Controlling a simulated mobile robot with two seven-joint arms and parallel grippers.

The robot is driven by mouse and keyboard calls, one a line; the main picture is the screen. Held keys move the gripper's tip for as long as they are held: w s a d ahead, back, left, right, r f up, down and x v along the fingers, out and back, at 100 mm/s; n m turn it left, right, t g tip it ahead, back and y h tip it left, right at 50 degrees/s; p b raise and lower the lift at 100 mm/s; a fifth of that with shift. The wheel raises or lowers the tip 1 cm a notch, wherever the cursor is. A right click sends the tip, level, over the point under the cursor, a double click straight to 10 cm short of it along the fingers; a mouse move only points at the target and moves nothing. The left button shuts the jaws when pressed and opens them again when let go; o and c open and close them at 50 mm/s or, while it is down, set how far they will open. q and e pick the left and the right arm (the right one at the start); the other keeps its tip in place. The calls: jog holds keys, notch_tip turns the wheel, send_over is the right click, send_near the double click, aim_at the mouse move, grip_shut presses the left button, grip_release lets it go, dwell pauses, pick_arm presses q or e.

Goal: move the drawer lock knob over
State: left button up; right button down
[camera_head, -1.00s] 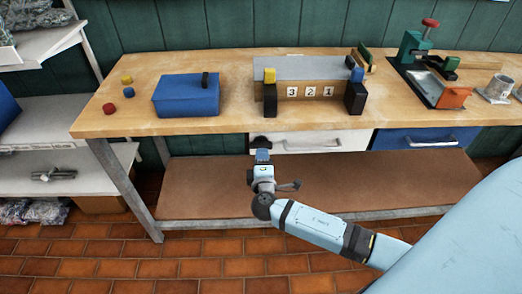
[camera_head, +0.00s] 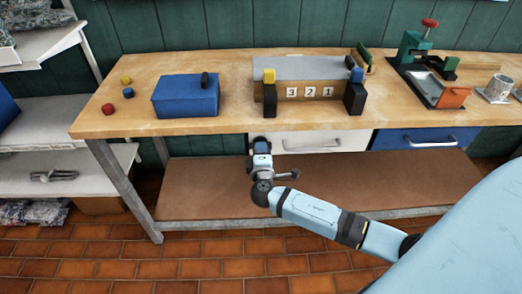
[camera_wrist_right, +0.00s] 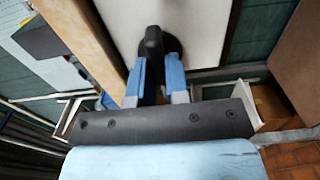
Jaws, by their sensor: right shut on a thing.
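The white drawer (camera_head: 325,141) is under the bench top and looks shut, with a bar handle on its front. The black lock knob (camera_wrist_right: 152,45) stands out from the white panel in the right wrist view. In the head view my right gripper hides most of it, at the drawer's left end. My right gripper (camera_head: 260,146) reaches up to it from below. Its two blue fingers (camera_wrist_right: 158,75) are shut on the knob, one on each side. My left gripper is not in view.
A blue drawer (camera_head: 428,138) is to the right of the white one. The wooden bench top (camera_head: 225,130) overhangs just above my gripper and carries a blue box (camera_head: 185,97) and a number block (camera_head: 310,90). A brown lower shelf (camera_head: 390,180) lies below, bare.

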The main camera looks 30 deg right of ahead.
pick_arm(q)
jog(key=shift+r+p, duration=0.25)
jog(key=shift+p, duration=0.05)
pick_arm(e)
jog(key=shift+n, duration=0.3)
pick_arm(q)
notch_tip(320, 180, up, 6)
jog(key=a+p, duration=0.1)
jog(key=p, duration=1.1)
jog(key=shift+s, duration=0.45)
pick_arm(e)
jog(key=shift+n, duration=8.6)
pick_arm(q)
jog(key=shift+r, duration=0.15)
pick_arm(e)
jog(key=c, duration=1.1)
grip_release()
